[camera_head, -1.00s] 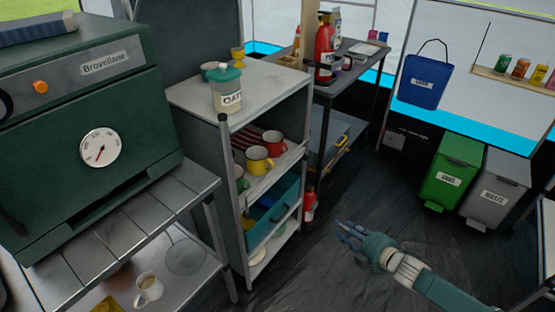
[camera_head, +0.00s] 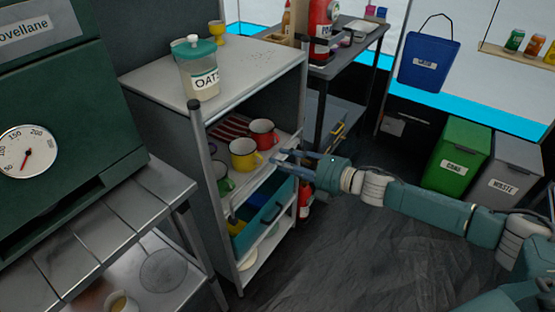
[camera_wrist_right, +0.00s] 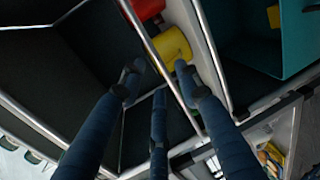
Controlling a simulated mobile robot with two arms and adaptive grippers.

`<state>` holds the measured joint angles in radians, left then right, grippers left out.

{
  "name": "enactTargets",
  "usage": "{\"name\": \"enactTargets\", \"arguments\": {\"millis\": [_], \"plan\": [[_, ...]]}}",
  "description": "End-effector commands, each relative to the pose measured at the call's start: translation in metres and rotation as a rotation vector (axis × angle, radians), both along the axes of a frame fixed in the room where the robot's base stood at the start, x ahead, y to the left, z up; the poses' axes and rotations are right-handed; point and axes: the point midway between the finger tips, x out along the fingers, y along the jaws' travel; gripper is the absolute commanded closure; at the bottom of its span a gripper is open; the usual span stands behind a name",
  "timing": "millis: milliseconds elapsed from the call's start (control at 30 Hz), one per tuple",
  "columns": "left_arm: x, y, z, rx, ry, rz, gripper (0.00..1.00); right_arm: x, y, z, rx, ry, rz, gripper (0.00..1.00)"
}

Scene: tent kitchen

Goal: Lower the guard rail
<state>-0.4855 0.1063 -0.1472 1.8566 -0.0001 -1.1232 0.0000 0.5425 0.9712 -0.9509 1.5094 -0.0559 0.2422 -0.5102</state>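The guard rail is a thin metal bar across the front of the mug shelf on the grey shelf unit (camera_head: 245,75). In the right wrist view the guard rail (camera_wrist_right: 148,43) runs diagonally past the yellow mug. My right gripper (camera_head: 280,160) reaches in from the right at the front of that shelf. In the wrist view its blue fingers (camera_wrist_right: 158,78) are spread open, with the bar passing between the fingertips. I cannot tell whether they touch it. My left gripper is out of view.
A yellow mug (camera_head: 245,154), a red mug (camera_head: 263,133) and a green mug (camera_head: 224,182) stand on the shelf. An oats jar (camera_head: 200,75) is on top. A teal bin (camera_head: 268,215) sits below. Floor (camera_head: 350,255) in front is clear.

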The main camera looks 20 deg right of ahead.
Motion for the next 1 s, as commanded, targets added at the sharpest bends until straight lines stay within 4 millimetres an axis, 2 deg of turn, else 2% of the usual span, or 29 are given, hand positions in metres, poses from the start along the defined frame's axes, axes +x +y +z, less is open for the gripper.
{"name": "enactTargets", "arguments": {"millis": [200,533,700,1000], "plan": [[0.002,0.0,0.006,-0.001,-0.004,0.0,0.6,0.017,0.013,-0.004,0.001,0.0,0.0,0.67],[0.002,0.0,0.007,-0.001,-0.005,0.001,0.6,0.019,0.014,-0.005,0.001,0.001,-0.001,0.67],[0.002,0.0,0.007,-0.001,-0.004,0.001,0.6,0.019,0.014,-0.005,0.001,0.001,-0.001,1.0],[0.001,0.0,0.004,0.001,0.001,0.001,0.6,0.019,0.014,-0.008,0.001,0.002,-0.001,1.0]]}}
